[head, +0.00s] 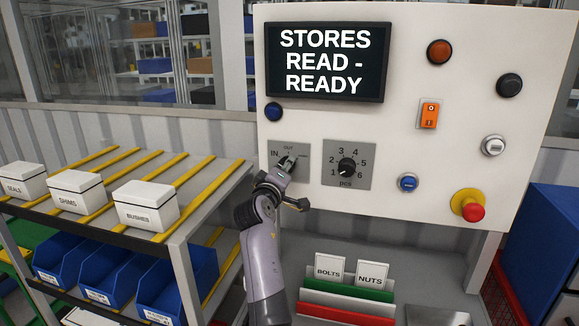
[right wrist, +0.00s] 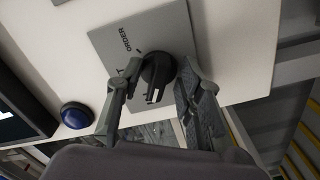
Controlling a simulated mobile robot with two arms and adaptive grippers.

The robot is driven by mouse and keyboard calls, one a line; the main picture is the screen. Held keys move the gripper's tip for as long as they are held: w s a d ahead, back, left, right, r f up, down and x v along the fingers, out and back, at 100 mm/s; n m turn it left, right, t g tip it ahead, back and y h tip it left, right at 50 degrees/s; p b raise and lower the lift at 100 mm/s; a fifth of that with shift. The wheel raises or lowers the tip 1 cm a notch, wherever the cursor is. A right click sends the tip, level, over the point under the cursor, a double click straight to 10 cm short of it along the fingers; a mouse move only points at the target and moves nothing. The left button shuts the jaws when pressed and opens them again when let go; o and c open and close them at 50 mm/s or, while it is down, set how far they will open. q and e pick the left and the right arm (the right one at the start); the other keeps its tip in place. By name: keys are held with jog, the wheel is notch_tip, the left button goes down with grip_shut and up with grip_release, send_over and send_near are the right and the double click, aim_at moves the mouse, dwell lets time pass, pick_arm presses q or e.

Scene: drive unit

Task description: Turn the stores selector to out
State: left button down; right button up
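The stores selector (head: 303,150) is a grey plate at the panel's lower left, with IN at left, OUT at top and a small label at right. Its black knob (right wrist: 158,72) shows in the right wrist view, with a pale mark towards the picture's bottom, away from ORDER. My right gripper (head: 287,168) is at the knob and partly covers it in the head view. In the right wrist view its fingers (right wrist: 158,85) are apart, one on each side of the knob; a gap seems to remain. My left gripper is not in view.
The display (head: 328,62) reads STORES READ - READY. A pcs dial (head: 347,165) sits right of the selector, and a blue button (head: 273,112) above it, also in the right wrist view (right wrist: 76,115). A rack with white boxes (head: 147,204) stands at left. Card holders (head: 345,295) stand below.

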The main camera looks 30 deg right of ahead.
jog(key=shift+a+r, duration=0.1)
jog(key=shift+a, duration=0.05)
grip_shut()
dwell(0.4)
